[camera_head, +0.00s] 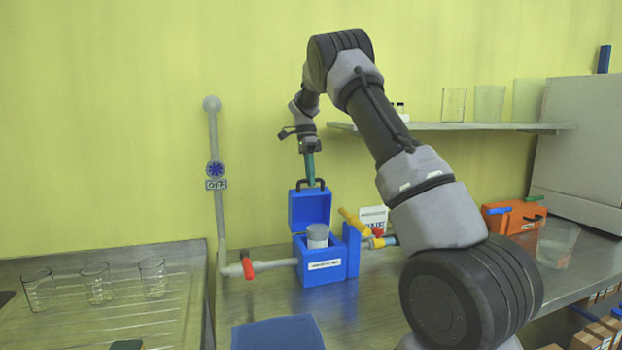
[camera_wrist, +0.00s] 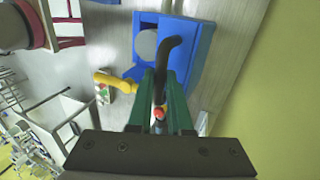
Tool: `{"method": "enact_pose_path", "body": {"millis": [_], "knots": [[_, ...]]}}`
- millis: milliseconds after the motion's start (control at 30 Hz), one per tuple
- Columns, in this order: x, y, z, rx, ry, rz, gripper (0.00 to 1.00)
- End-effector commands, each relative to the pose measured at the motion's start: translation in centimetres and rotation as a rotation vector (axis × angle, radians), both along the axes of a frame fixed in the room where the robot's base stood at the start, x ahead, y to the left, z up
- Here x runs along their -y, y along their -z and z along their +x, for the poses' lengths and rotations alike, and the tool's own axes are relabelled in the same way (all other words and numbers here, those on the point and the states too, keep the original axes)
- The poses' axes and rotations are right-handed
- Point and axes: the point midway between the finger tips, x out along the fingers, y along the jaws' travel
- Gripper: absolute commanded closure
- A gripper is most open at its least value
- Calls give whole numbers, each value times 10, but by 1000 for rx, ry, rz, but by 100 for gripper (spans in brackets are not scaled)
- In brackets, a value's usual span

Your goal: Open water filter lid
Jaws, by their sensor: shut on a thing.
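The water filter is a blue box (camera_head: 320,267) with a white label, standing on the metal bench. A grey-topped white cylinder (camera_head: 317,235) shows in its open top. The blue lid (camera_head: 310,211) is raised above the box toward its back, with a black handle on top. My gripper (camera_head: 310,180) has green fingers and is shut on the black lid handle. In the wrist view the fingers (camera_wrist: 160,105) close around the black handle (camera_wrist: 172,62), with the blue box (camera_wrist: 198,40) and the round cylinder top (camera_wrist: 146,44) beyond. Whether the lid still touches the box is unclear.
A pipe with a red valve (camera_head: 248,268) joins the box's left side; a yellow-handled valve (camera_head: 353,221) is at its right. Glass beakers (camera_head: 97,283) stand at left. A shelf (camera_head: 460,126) and an orange box (camera_head: 514,216) are at right. A blue panel (camera_head: 278,334) is in front.

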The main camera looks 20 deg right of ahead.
Motion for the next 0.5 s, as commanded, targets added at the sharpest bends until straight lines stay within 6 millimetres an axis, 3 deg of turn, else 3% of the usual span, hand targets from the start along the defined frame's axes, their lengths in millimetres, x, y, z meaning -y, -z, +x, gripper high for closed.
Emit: {"method": "enact_pose_path", "body": {"millis": [300,333,367,400,500], "knots": [[-1,4,-1,-9,-2,1,100],[-1,4,-1,-9,-2,1,71],[-1,4,-1,-8,-2,1,60],[-1,4,-1,-8,-2,1,53],[-1,3,-1,-5,-1,1,53]]}}
